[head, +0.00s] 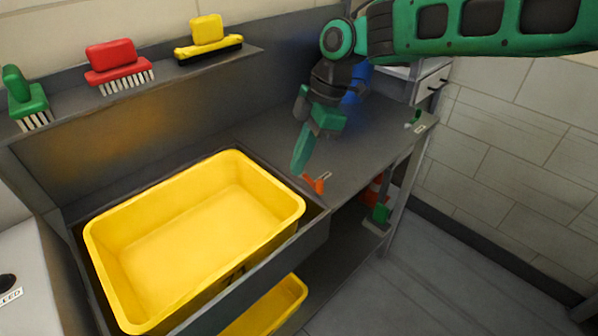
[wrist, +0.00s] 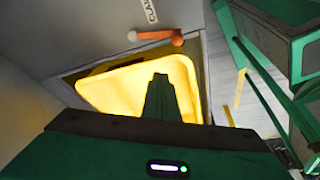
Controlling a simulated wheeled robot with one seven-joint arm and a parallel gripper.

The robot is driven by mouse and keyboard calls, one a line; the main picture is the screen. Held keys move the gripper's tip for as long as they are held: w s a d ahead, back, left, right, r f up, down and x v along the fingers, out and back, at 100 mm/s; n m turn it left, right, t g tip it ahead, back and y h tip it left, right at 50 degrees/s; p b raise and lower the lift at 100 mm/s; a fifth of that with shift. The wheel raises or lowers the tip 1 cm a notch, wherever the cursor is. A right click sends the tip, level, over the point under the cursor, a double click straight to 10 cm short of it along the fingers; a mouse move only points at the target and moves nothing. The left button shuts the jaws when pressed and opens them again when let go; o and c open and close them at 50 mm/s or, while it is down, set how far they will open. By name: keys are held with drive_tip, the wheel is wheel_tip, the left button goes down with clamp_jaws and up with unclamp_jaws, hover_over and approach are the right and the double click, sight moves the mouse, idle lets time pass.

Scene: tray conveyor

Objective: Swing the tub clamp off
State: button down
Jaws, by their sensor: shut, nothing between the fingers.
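The yellow tub (head: 190,225) sits in a recess of the grey bench in the head view. It also shows in the wrist view (wrist: 100,92), partly behind my finger. The orange tub clamp (head: 314,185) is a small lever by the tub's right corner. In the wrist view the clamp (wrist: 158,36) lies near the recess edge, with a pale knob at one end and an orange block at the other. I cannot tell whether it overlaps the rim. My gripper (head: 299,168) is shut and empty, pointing down just above and left of the clamp, apparently apart from it.
A shelf (head: 165,80) behind the tub holds a green brush (head: 27,100), a red brush (head: 110,62) and a yellow brush (head: 207,38). Another yellow tub (head: 270,308) is below. The bench top (head: 365,145) right of the clamp is mostly clear.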

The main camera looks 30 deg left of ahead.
drive_tip(key=v, duration=0.6)
drive_tip(key=shift+s+a, duration=0.15)
drive_tip(key=shift+r, duration=0.15)
drive_tip(key=w+d+m+t, duration=0.1)
drive_tip(key=w+d+m, duration=0.25)
drive_tip(key=d, duration=0.55)
drive_tip(key=w+d+m+t+h, duration=0.15)
drive_tip(key=d+m, duration=0.25)
drive_tip(key=d, duration=0.6)
drive_tip(key=w+d+m, duration=0.3)
drive_tip(key=d+m, duration=0.1)
drive_tip(key=d, duration=0.5)
drive_tip(key=s+d+m, duration=0.3)
drive_tip(key=d+m, duration=0.2)
drive_tip(key=d, duration=0.5)
drive_tip(key=s+d+m, duration=0.3)
drive_tip(key=d+m, duration=0.1)
drive_tip(key=d, duration=0.6)
drive_tip(key=s+d+f+m, duration=0.3)
drive_tip(key=s+d+m, duration=0.3)
drive_tip(key=s+d, duration=0.2)
drive_tip(key=s+d+f+m+h, duration=0.1)
drive_tip(key=s+d+f+m, duration=0.3)
drive_tip(key=s+d+m, duration=0.3)
drive_tip(key=s+d, duration=0.1)
drive_tip(key=s, duration=0.4)
